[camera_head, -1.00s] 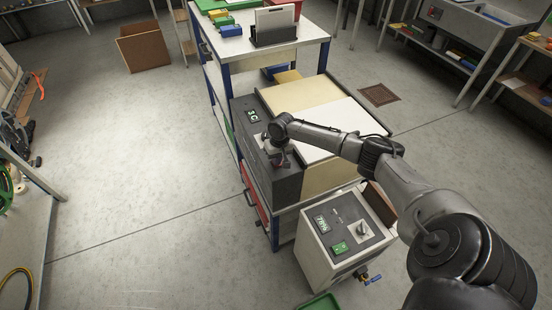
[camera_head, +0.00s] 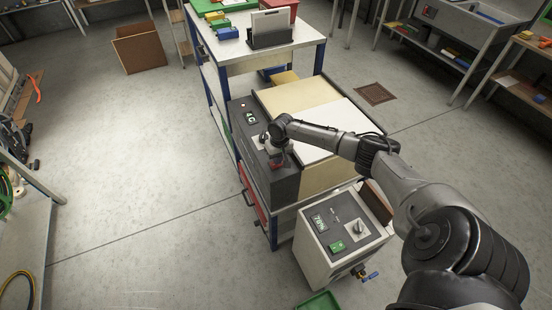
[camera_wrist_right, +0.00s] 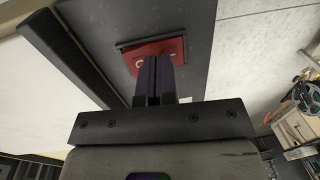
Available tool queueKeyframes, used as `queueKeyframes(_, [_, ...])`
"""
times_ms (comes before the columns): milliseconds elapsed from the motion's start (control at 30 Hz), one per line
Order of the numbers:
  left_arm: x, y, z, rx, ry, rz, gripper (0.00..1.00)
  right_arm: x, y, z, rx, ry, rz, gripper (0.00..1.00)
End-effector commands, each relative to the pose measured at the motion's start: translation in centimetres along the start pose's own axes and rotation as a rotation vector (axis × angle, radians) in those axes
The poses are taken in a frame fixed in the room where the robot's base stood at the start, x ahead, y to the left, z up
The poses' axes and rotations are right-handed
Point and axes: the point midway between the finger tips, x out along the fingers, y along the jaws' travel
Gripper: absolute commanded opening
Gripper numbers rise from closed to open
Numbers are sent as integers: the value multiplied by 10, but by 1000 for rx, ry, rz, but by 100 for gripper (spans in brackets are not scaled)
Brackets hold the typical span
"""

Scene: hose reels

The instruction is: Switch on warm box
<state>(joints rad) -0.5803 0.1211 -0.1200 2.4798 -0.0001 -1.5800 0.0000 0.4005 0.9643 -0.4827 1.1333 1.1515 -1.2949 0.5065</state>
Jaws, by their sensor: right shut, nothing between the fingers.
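The warm box (camera_head: 285,184) is a dark grey front panel with a cream and white top, on the blue-framed cart. A red rocker switch (camera_wrist_right: 172,47) in a dark frame fills the upper middle of the right wrist view. My right gripper (camera_wrist_right: 158,58) is shut and empty, with its fingertips at the switch and covering part of it; I cannot tell whether they press it. In the head view the right gripper (camera_head: 273,150) is over the panel. My left gripper is not in view.
A pale control box (camera_head: 318,258) with a green button and a knob stands in front of the cart. A green tray (camera_head: 318,302) lies below it. A dark holder (camera_head: 270,38) and coloured boxes sit on the cart's upper shelf.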

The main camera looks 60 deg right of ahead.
Motion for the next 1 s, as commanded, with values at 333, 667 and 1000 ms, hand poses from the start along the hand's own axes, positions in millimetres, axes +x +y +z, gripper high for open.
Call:
queueKeyframes(333, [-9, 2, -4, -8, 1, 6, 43, -8, -2, 0, 0, 0, -1, 0])
queueKeyframes(667, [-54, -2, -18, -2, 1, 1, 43, -45, -8, 0, 1, 0, 0, 0])
queueKeyframes(1000, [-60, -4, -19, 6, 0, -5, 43, -103, -22, 0, 0, 2, -1, 0])
